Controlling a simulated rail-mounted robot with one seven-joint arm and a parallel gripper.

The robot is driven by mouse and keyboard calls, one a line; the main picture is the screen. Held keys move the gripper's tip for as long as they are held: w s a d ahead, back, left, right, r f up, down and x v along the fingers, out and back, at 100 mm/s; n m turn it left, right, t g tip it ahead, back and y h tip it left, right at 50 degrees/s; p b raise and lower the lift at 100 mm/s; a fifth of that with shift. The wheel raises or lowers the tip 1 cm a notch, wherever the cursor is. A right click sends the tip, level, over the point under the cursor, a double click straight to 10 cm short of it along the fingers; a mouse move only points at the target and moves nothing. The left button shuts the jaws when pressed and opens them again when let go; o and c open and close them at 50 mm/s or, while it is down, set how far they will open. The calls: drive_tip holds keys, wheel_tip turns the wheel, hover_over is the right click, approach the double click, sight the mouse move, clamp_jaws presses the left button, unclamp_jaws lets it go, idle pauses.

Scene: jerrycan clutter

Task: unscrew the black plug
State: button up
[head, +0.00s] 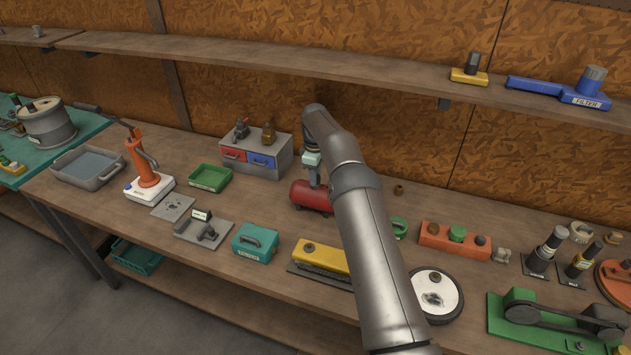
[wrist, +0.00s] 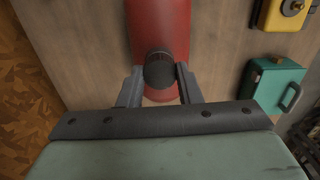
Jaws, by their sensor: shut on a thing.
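The black plug (wrist: 159,70) is a dark round cap on top of the red jerrycan (wrist: 158,25) in the wrist view. My gripper (wrist: 159,88) has one finger on each side of the plug and is shut on it. In the head view the red jerrycan (head: 311,197) lies on the bench, in front of the drawer box. My gripper (head: 312,172) comes down on it from above, and my arm hides part of the area to its right. The plug cannot be made out in the head view.
A drawer box (head: 256,152) stands behind and left of the jerrycan. A green tray (head: 209,177), a teal box (head: 255,241) and a yellow block (head: 320,257) are nearby. An orange block (head: 454,240) is to the right. A shelf (head: 350,78) runs above the bench.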

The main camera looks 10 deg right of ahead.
drive_tip(key=shift+n, duration=0.3)
drive_tip(key=n, duration=0.4)
drive_tip(key=shift+n, duration=0.3)
drive_tip(key=n, duration=0.5)
drive_tip(key=o, duration=0.7)
drive_tip(key=shift+r, duration=0.15)
